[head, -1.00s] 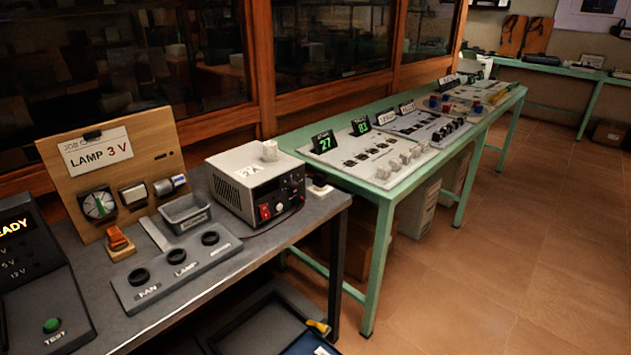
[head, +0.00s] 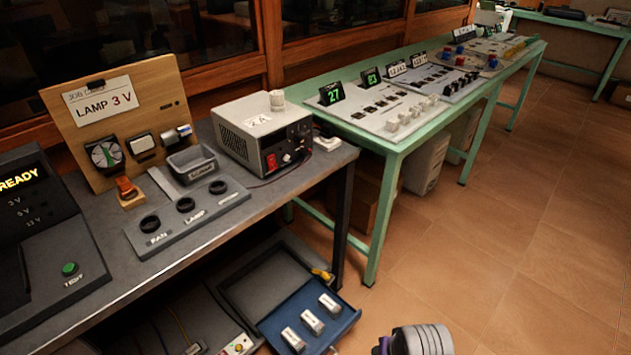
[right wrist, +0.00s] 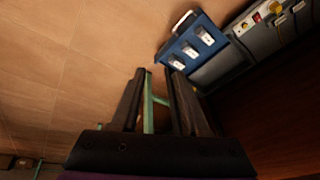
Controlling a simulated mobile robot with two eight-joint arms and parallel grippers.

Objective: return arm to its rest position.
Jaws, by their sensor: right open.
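My right gripper (right wrist: 155,73) shows in the right wrist view, with its two dark fingers apart and nothing between them. It points over the brown tiled floor, and green table legs show beyond and between the fingers. A grey ribbed part of my right arm (head: 420,340) with a purple edge shows at the bottom of the head view, right of the open blue drawer (head: 350,318). The drawer also shows ahead and right of the fingers in the right wrist view (right wrist: 170,50), apart from them. My left gripper is not in view.
The grey workbench (head: 85,225) holds a job board (head: 165,95), a control panel (head: 135,232) and a power supply (head: 235,140). The blue drawer holds three white-labelled blocks (head: 312,322). A green table (head: 400,150) stands beyond. The floor (head: 510,240) at right is clear.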

